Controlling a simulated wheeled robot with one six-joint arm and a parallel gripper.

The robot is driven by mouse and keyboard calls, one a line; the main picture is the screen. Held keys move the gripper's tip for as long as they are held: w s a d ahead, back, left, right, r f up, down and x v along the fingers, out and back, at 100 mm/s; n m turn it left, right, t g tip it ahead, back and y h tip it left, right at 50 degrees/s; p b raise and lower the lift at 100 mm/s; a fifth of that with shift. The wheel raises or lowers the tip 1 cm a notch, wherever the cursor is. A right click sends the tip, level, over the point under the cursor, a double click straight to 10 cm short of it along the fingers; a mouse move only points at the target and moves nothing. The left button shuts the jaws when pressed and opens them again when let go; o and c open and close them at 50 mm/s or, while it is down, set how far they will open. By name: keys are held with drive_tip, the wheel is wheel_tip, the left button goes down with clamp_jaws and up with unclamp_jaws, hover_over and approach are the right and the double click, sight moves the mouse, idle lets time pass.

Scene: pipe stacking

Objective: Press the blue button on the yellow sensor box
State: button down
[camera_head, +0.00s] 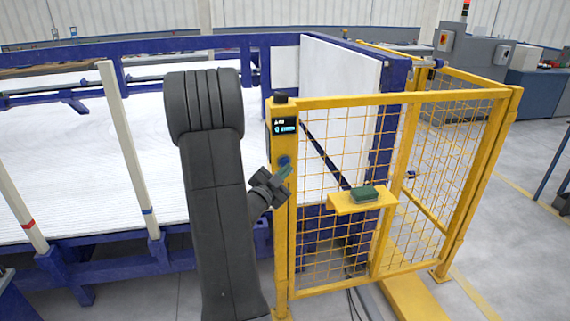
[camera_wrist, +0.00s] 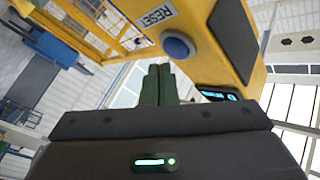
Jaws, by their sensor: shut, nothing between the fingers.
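The yellow sensor box (camera_head: 283,140) stands upright at the fence's left post, with a small dark screen on its front. Its round blue button (camera_head: 285,160) sits below the screen, just above and left of my gripper's tip. My gripper (camera_head: 287,174) is shut and empty, right in front of the box. In the wrist view the blue button (camera_wrist: 178,46) sits on the yellow box (camera_wrist: 207,58) beside a RESET label. The shut fingers (camera_wrist: 158,84) show below and left of the button there. Whether they touch it I cannot tell.
A yellow mesh fence (camera_head: 340,150) runs right from the box. A small yellow shelf (camera_head: 348,205) on it holds a green object (camera_head: 364,194). A blue frame with white pipes (camera_head: 70,150) fills the left. Open grey floor (camera_head: 515,240) lies at the right.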

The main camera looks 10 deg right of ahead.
drive_tip(key=shift+w, duration=0.15)
drive_tip(key=shift+w+b, duration=0.25)
drive_tip(key=shift+b, duration=0.15)
drive_tip(key=shift+w, duration=0.4)
idle(0.6)
drive_tip(key=shift+s+b, duration=0.1)
drive_tip(key=shift+b, duration=0.2)
drive_tip(key=shift+s+b, duration=0.4)
drive_tip(key=shift+s, duration=0.3)
drive_tip(key=s+b, duration=0.2)
drive_tip(key=s, duration=0.3)
drive_tip(key=shift+d, duration=0.1)
